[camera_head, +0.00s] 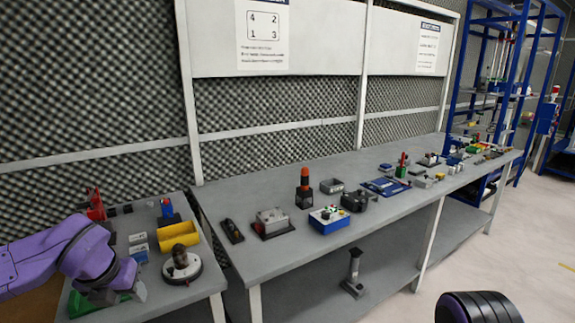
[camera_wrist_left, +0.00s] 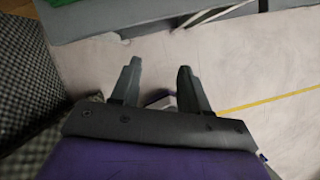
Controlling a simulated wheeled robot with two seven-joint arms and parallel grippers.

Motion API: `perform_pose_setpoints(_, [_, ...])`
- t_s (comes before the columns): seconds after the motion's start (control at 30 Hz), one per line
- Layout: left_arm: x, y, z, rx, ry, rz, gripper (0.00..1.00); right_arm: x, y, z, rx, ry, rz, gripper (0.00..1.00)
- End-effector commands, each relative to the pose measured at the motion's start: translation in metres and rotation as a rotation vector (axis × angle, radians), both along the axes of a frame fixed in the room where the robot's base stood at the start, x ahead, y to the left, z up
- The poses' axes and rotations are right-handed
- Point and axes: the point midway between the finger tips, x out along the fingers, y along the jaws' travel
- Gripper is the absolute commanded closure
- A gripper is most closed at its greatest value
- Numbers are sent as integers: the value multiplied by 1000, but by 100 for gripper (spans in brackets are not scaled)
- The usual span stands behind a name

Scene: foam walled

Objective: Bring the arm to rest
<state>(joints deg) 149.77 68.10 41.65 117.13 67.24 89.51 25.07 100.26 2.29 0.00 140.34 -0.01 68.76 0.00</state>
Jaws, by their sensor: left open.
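My left arm, purple, comes in from the left in the head view. Its left gripper (camera_head: 120,294) appears over the front left part of the small grey table (camera_head: 190,294). In the left wrist view the two dark fingers of the left gripper (camera_wrist_left: 158,78) are spread apart with nothing between them. Pale floor (camera_wrist_left: 260,75) with a yellow line shows beyond them. No right gripper can be made out in either view.
A yellow bin (camera_head: 177,235) and a round grey base with a dark knob (camera_head: 181,268) stand close to the left gripper. A green item (camera_head: 82,304) lies partly behind it. The long grey workbench (camera_head: 285,250) holds several parts.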

Motion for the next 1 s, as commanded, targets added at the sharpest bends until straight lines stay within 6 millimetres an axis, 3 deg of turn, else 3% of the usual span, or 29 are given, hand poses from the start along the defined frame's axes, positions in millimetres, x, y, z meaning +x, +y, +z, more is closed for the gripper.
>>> perform_pose_setpoints(0.3, [21,8,0,228,-121,-217,55,0,0,0,0,0,0,57])
perform_pose_setpoints(0.47, [27,3,-29,467,-121,-425,55,0,0,0,0,0,0,57])
perform_pose_setpoints(0.63, [20,-13,-92,766,-43,-773,55,0,0,0,0,0,0,57])
perform_pose_setpoints(0.77, [-3,-28,-151,948,44,-1092,55,0,0,0,0,0,0,57])
perform_pose_setpoints(0.87, [-40,-39,-206,1062,133,-1406,55,0,0,0,0,0,0,57])
perform_pose_setpoints(0.97, [-101,-46,-267,1121,237,-1797,55,0,0,0,0,0,0,57])
perform_pose_setpoints(1.0, [-130,-46,-288,1121,275,-1952,55,0,0,0,0,0,0,57])
